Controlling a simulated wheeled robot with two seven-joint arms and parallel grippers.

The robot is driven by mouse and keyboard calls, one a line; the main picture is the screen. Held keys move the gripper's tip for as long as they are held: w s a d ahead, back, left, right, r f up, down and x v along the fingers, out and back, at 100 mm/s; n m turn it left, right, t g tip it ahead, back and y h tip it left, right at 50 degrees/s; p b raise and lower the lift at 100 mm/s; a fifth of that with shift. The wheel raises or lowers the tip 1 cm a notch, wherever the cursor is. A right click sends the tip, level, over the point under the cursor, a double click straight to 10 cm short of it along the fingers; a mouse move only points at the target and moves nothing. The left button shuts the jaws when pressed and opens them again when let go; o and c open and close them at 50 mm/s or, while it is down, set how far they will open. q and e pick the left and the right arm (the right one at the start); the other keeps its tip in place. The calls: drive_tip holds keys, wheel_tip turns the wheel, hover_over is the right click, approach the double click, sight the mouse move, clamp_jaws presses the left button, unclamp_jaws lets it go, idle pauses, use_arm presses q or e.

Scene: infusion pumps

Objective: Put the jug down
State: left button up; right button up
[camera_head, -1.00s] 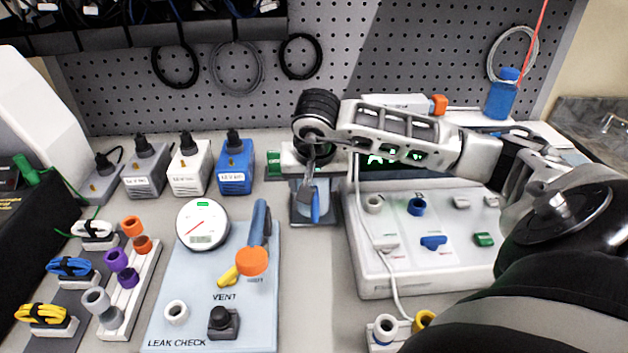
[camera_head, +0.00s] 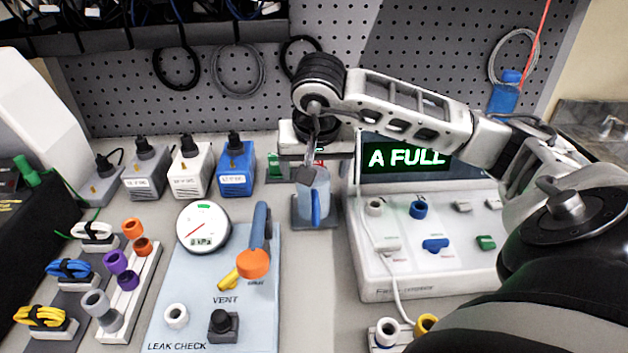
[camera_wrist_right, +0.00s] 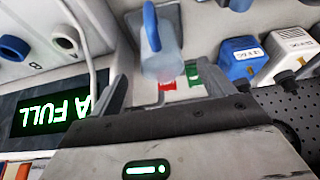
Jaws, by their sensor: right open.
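The jug (camera_head: 309,203) is a pale see-through vessel with a blue handle. It stands upright on a small dark plate (camera_head: 331,219) in the middle of the bench. In the right wrist view the jug (camera_wrist_right: 167,55) shows just beyond the fingertips, with clear gaps at the sides. My right gripper (camera_head: 310,172) is open and empty, above and behind the jug. Its fingers also show in the right wrist view (camera_wrist_right: 162,80). The far side of the jug is hidden. My left gripper is not in view.
A white pump console (camera_head: 430,275) stands right of the jug, its screen (camera_head: 408,157) reading "A FULL". A leak check board (camera_head: 200,295) with a gauge lies to the left. Several power adapters (camera_head: 236,168) stand behind left. Bare bench lies in front of the plate.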

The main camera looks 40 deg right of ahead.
drive_tip(key=v, duration=0.5)
drive_tip(key=shift+s+r, duration=0.1)
drive_tip(key=shift+r, duration=0.25)
drive_tip(key=shift+s+f, duration=0.1)
